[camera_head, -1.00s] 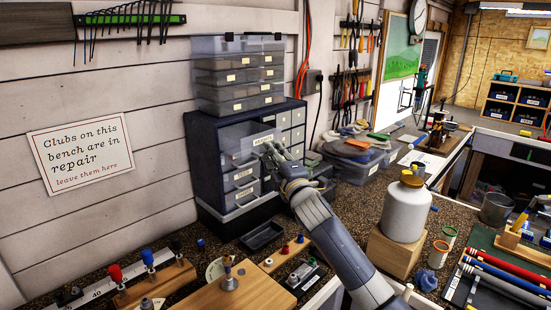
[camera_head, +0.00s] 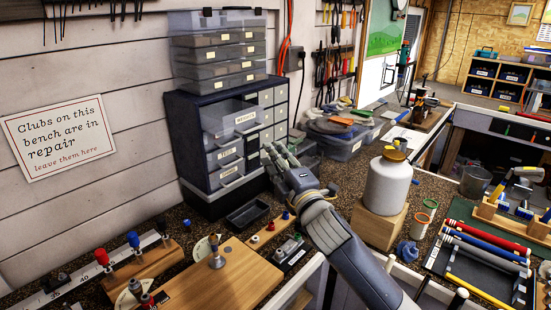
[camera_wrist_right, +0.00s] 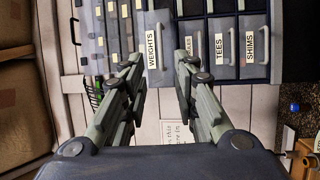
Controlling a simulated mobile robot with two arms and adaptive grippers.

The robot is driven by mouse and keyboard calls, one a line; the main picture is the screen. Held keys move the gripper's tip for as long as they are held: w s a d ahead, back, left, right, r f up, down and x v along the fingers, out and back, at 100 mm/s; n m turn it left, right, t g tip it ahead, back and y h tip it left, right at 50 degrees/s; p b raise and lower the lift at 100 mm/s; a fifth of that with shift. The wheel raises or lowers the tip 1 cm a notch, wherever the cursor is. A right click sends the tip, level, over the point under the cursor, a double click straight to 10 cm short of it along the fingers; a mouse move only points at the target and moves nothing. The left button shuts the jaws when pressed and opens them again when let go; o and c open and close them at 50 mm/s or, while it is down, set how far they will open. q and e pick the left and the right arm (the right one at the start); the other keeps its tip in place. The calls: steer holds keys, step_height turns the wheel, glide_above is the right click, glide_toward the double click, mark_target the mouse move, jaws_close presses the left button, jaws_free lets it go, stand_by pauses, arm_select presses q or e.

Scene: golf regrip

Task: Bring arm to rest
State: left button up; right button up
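My right gripper (camera_head: 276,154) is in front of the dark blue drawer cabinet (camera_head: 182,125), near its right side. In the right wrist view its two fingers (camera_wrist_right: 158,68) stand apart with nothing between them. The clear-fronted drawer labelled WEIGHTS (camera_head: 246,117) appears pulled out from the cabinet; it also shows ahead of the fingers in the wrist view (camera_wrist_right: 158,22). The gripper looks apart from it. The drawers labelled TEES (camera_head: 227,153) and SHIMS (camera_head: 231,173) are below it. My left gripper is not in view.
Clear stacked boxes (camera_head: 218,50) stand on the cabinet. A black tray (camera_head: 246,214) lies in front of it. A white jar (camera_head: 389,185) on a wooden block (camera_head: 378,224) stands right of my right arm. Clubs' coloured shafts (camera_head: 487,250) lie at the right.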

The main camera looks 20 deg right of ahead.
steer(key=shift+f, duration=0.1)
steer(key=s+d+f+m+g+h, duration=0.1)
steer(key=s+f+m+g+h, duration=0.1)
steer(key=s+f+m+g, duration=0.65)
steer(key=s+d+f+m+t+h, duration=0.1)
steer(key=s+f, duration=0.5)
steer(key=f, duration=0.8)
steer(key=s+d+f+m+g, duration=0.1)
steer(key=s+f+m+g, duration=0.45)
steer(key=s, duration=0.85)
steer(key=s+d+f+m+g, duration=0.1)
steer(key=s+f+m+g, duration=0.15)
steer(key=s+f, duration=0.8)
steer(key=s+f+g+b, duration=0.1)
steer(key=s+f+b, duration=0.1)
steer(key=f, duration=1.1)
steer(key=s+f+g+b, duration=0.1)
steer(key=s+f+b, duration=0.15)
steer(key=f, duration=1.15)
steer(key=s+d+f+g+b, duration=0.1)
steer(key=s+d+f, duration=0.1)
steer(key=s+f, duration=1.4)
step_height(320, 180, down, 2)
steer(key=shift+s+d+f+n+h+b, duration=0.1)
steer(key=shift+s+d+n+h+b, duration=0.25)
steer(key=shift+s+d+h+b, duration=0.05)
